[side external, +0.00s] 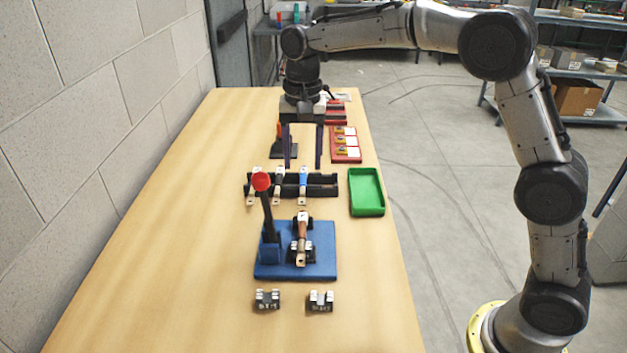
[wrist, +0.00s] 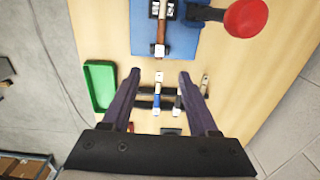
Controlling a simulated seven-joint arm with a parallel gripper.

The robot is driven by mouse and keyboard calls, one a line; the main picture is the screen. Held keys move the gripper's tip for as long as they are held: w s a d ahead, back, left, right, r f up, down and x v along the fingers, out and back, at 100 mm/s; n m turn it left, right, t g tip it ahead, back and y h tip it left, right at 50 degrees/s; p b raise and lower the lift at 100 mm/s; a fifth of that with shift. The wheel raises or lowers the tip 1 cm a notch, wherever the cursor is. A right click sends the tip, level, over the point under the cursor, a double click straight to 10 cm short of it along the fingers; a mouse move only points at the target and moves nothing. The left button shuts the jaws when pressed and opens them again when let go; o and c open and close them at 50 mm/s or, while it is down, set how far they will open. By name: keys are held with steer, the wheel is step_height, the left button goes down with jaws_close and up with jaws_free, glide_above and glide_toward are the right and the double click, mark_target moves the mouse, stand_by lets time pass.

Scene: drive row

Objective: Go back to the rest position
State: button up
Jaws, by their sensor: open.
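My gripper (side external: 303,147) hangs above the table behind the black rack (side external: 322,186), its two dark fingers wide apart with nothing between them. In the wrist view the gripper (wrist: 159,76) also shows open and empty, with the rack lying beyond the fingers. Several bar-shaped pieces with pale ends lie on the rack; one has a blue middle (side external: 303,184). The blue base (side external: 325,265) stands in front of it, carrying an upright lever with a red knob (side external: 262,182) and a brown-handled piece (side external: 302,238). The gripper touches none of these.
A green tray (side external: 367,209) sits at the table's right edge and looks empty. A red holder (side external: 346,157) with small yellow and white items is behind it. Two small grey blocks (side external: 267,299) and (side external: 321,301) stand at the front. The table's left side is clear beside the wall.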

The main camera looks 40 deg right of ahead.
steer(key=s+d+r+t, duration=0.2)
steer(key=s+r, duration=0.4)
steer(key=s, duration=0.1)
steer(key=s+d+r+t, duration=0.1)
steer(key=s+d+r, duration=0.2)
steer(key=s+r, duration=0.4)
steer(key=s+f+n+t, duration=0.1)
steer(key=s+f+n, duration=0.3)
steer(key=s, duration=0.4)
steer(key=s+d+f+n+t, duration=0.1)
steer(key=s+f+n, duration=0.4)
steer(key=s+f, duration=0.2)
steer(key=shift+s+d, duration=0.3)
steer(key=shift+s, duration=0.7)
